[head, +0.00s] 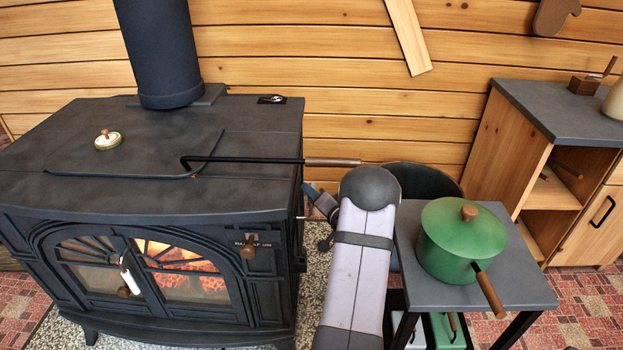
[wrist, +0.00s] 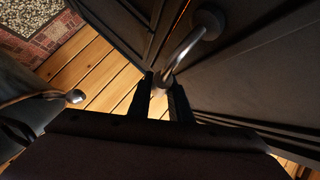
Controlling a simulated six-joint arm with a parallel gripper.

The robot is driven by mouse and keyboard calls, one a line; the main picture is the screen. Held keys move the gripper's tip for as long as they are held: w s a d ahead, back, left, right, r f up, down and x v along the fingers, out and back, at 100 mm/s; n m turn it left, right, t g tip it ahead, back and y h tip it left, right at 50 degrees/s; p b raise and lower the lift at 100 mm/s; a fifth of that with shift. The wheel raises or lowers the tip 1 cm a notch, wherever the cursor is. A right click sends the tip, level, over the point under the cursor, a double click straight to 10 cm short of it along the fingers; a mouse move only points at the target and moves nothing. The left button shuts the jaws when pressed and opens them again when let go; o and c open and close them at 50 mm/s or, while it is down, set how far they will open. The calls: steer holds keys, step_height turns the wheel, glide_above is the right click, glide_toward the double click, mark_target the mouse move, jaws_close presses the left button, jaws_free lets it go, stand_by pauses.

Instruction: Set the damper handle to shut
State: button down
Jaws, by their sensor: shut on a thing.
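The black stove (head: 150,180) stands at left in the head view, its right side facing my arm. In the wrist view, a curved metal handle (wrist: 186,48), which I take for the damper handle, comes out of a round pivot on the dark stove side (wrist: 260,65). My gripper (wrist: 164,84) is shut on its free end, one finger on each side. In the head view my gripper (head: 309,192) is at the stove's right side, partly hidden by my arm. The handle itself is not clear there, so its setting cannot be told.
A poker (head: 250,160) lies on the stove top, its wooden grip overhanging near my arm. A green pot (head: 462,243) stands on a small grey table (head: 525,280) right of my arm. A dark bucket (head: 425,178) is behind. A fire burns behind the stove's glass door (head: 180,270).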

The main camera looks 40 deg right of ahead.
steer(key=p, duration=0.2)
steer(key=g+p, duration=0.1)
steer(key=p, duration=0.1)
steer(key=shift+f+m+g+y, duration=0.3)
steer(key=shift+m, duration=0.1)
steer(key=f+g+p, duration=0.1)
steer(key=f+p, duration=0.1)
steer(key=p, duration=0.1)
steer(key=shift+y, duration=0.4)
steer(key=c, duration=1.6)
jaws_free()
steer(key=shift+c, duration=0.2)
steer(key=shift+r, duration=0.1)
steer(key=p+v, duration=0.1)
steer(key=v, duration=0.6)
steer(key=shift+s, duration=0.15)
